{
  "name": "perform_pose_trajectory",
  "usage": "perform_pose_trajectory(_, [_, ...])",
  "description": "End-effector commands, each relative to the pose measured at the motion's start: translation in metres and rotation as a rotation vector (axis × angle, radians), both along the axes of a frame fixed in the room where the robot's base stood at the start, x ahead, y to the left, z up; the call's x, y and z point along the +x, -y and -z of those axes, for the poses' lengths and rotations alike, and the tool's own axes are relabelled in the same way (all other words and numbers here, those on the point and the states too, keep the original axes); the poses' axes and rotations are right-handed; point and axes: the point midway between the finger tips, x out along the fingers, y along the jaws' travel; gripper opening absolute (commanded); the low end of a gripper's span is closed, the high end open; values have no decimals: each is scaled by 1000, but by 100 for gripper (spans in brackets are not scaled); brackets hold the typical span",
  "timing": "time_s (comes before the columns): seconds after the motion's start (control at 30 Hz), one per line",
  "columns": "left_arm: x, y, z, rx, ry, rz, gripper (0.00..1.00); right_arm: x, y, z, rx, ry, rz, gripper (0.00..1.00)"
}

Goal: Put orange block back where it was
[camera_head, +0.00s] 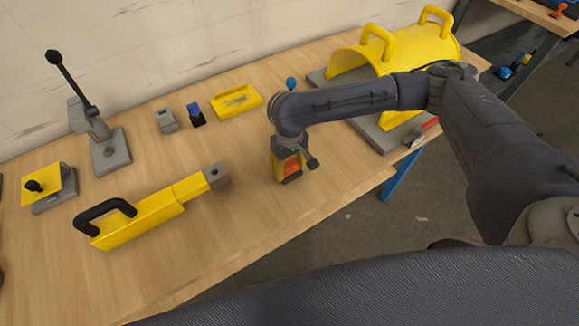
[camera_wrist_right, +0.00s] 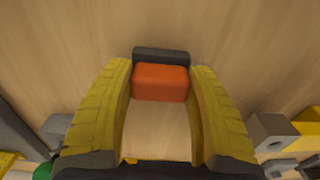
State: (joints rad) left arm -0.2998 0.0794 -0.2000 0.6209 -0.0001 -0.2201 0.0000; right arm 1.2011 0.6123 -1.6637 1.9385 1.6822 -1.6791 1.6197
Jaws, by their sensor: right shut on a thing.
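The orange block (camera_head: 292,168) is between the yellow fingers of my right gripper (camera_head: 287,172), close above or on the table near its front edge. In the right wrist view the orange block (camera_wrist_right: 160,82) shows between both yellow fingertips (camera_wrist_right: 160,75), which close on its sides. A dark grey piece (camera_wrist_right: 160,55) shows along the block's far side. I cannot tell whether the block touches the table. My left gripper is not in view.
A yellow handled tool (camera_head: 150,210) lies left of the gripper. Behind it are a yellow tray (camera_head: 236,101), a blue-topped piece (camera_head: 196,115), a small grey block (camera_head: 166,120) and a lever stand (camera_head: 108,152). A yellow curved cover (camera_head: 395,53) stands right. Table around the gripper is clear.

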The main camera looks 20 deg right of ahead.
Motion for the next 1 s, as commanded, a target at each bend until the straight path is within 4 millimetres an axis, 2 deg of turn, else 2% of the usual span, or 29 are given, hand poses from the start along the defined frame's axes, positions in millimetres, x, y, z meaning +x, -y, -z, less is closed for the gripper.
perform_pose_trajectory(0.47, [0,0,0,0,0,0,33,1,0,8,-1,1,1,16])
perform_pose_trajectory(0.5, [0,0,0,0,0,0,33,1,0,8,-1,1,1,61])
perform_pose_trajectory(0.6, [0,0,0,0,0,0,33,0,0,8,-1,1,1,72])
perform_pose_trajectory(0.67, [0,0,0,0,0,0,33,0,0,8,-1,1,1,77])
perform_pose_trajectory(1.0, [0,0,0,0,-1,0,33,1,0,2,1,2,0,77])
